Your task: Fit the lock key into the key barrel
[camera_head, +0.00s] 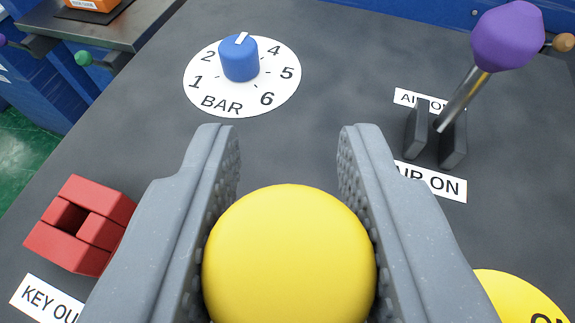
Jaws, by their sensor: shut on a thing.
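My gripper (288,150) is shut on a yellow ball (288,255), which sits between its two grey fingers. The ball may be the head of the lock key; its lower part and anything under it are hidden. The left finger is close to the block in the picture. A yellow disc (515,298) with part of the word "ON" shows at the bottom right. I cannot tell which part is the key barrel.
A blue knob (239,60) stands on a white BAR dial (213,88) at the back. The dark panel (330,60) is clear between dial and lever.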

